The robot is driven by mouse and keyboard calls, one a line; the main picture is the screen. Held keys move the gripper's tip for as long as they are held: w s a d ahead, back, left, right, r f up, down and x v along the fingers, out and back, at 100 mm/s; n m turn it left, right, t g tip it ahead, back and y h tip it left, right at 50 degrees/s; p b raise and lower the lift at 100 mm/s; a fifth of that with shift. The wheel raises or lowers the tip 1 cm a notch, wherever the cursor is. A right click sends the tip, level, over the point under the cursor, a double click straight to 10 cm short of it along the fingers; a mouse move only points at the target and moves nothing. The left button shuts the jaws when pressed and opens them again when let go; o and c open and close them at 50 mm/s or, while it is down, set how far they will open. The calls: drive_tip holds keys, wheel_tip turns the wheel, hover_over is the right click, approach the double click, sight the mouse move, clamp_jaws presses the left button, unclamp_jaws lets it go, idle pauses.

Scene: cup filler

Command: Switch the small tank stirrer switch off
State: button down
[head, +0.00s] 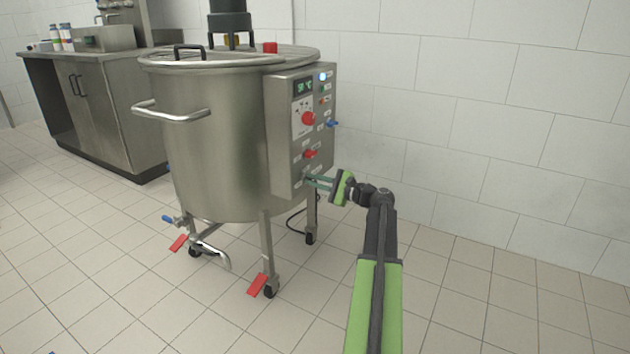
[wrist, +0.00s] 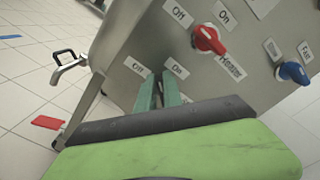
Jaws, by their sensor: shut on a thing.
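The small tank (head: 225,130) is a steel vessel on legs with a control box (head: 290,135) on its right side. My gripper (head: 309,180) reaches the lowest part of the panel, below the red heater switch (head: 310,154). In the wrist view, the green fingers of my gripper (wrist: 160,88) are at the panel just under an Off label (wrist: 137,66) and an On label (wrist: 178,67). They are shut on the switch there, apparently the stirrer switch. The fingers hide that switch, so its setting cannot be seen. The red heater switch (wrist: 208,40) is up and right of the fingers, apart from them.
A blue switch (wrist: 293,72) sits to the right of the heater switch. A larger red knob (head: 308,118) is higher on the panel. A drain pipe (head: 212,246) and red castor pedals (head: 258,284) stick out below the tank. The tiled floor (head: 480,300) at right is clear.

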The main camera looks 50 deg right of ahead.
drive_tip(key=shift+s+a+f+n+b, duration=0.1)
drive_tip(key=shift+f+n+b, duration=0.1)
drive_tip(key=shift+n, duration=1.05)
drive_tip(key=shift+w+f+n+b, duration=0.1)
drive_tip(key=shift+f+n+b, duration=0.1)
drive_tip(key=shift+n, duration=1)
drive_tip(key=shift+s+a+f+n+b, duration=0.1)
drive_tip(key=shift+f+n, duration=0.1)
drive_tip(key=shift+n, duration=1.05)
drive_tip(key=c, duration=1.5)
unclamp_jaws()
drive_tip(key=shift+s, duration=0.1)
drive_tip(key=v, duration=1.7)
drive_tip(key=shift+s, duration=0.1)
